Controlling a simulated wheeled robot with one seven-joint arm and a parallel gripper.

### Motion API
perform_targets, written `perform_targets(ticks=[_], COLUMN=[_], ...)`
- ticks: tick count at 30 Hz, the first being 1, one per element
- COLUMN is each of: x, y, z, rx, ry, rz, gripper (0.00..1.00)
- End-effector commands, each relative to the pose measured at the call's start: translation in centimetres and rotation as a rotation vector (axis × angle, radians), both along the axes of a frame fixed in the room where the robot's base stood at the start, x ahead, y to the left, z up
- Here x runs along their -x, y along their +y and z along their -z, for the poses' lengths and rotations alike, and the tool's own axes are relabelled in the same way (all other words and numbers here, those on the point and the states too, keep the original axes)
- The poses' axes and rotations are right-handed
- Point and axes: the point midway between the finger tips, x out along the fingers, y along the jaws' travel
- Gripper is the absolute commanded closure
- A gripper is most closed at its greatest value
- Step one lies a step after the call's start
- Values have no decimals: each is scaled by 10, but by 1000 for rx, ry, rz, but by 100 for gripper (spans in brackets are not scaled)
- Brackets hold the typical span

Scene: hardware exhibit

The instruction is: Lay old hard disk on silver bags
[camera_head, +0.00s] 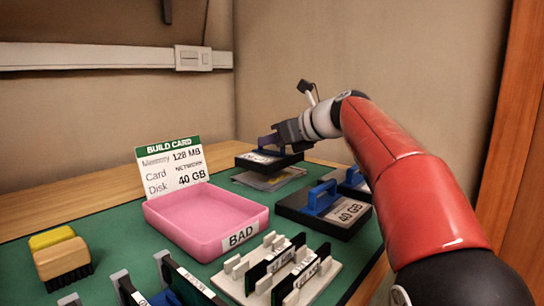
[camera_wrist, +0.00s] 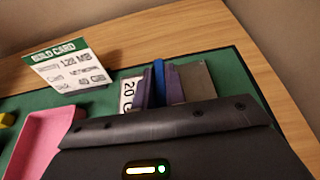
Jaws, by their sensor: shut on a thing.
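The old hard disk (camera_head: 249,161) is a flat black block with a pale label and a blue handle. My gripper (camera_head: 270,142) is shut on its blue handle from above. In the wrist view the blue handle (camera_wrist: 158,75) stands between the fingers (camera_wrist: 158,88), beside a label reading "20 G" (camera_wrist: 128,94). The disk is level, over the back part of the silver bags (camera_head: 268,181), which lie flat on the green mat. The bags' front part shows below the disk; the rest is hidden. I cannot tell whether disk and bags touch.
A black 40 GB disk (camera_head: 345,216) with a blue handle sits right of the bags, another (camera_head: 352,180) behind it. A pink BAD tray (camera_head: 180,231) stands left, with the build card (camera_head: 170,167) behind. A white card rack (camera_head: 323,287) and a brush (camera_head: 62,262) are in front.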

Motion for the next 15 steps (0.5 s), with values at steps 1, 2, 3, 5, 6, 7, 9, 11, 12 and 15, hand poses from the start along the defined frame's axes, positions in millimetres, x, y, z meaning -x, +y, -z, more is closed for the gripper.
perform_targets(ticks=[1,2,3,5,6,7,9,11,12,15], x=[1,0,1,1,1,1,1,0,0,0], y=[0,0,0,0,0,0,0,0,0,0], z=[12,16,21,24,25,25,24,24,27,27], rx=[-2,-2,-3,-3,-3,-2,-1,-1,1,1], ry=[-1,-1,-1,-3,-3,-3,-2,-2,2,2], rz=[0,1,1,1,1,1,0,0,-1,-1], gripper=[100,100,100,100,100,100,100,100,82,69])
